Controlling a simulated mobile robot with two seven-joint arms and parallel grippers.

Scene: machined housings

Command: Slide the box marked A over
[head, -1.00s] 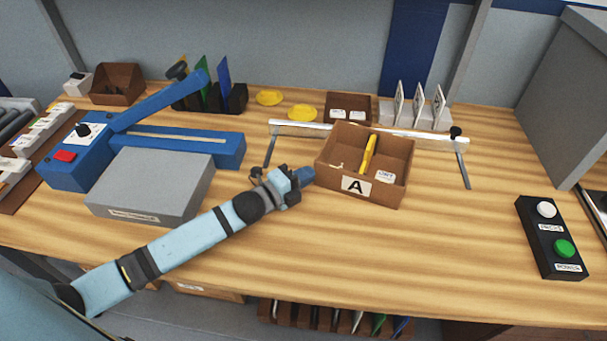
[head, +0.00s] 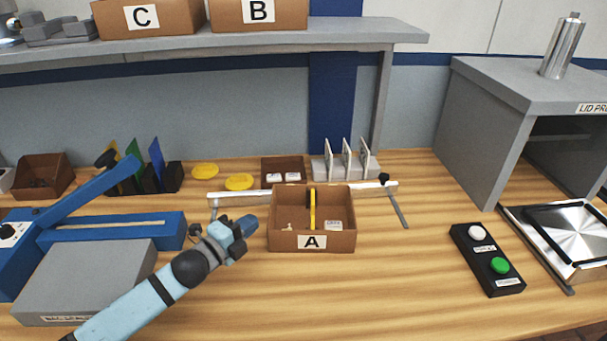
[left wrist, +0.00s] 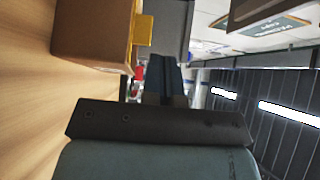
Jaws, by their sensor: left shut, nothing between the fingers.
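The brown open box marked A (head: 312,242) stands on the wooden table near the middle of the head view, in front of a metal rail. A yellow piece stands upright inside it, with small white-labelled items beside it. My left gripper (head: 244,226) is shut and empty, just left of the box's left wall. Whether it touches the wall is unclear. In the left wrist view, the shut fingers (left wrist: 167,80) point past the box wall (left wrist: 95,35), with the yellow piece showing beyond it. My right gripper is not in view.
A metal rail (head: 377,187) runs behind the box. A blue sealer-like machine (head: 110,236) and grey block stand at left. A black button panel (head: 486,258) stands at right, beside a metal plate. Table right of box A is clear.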

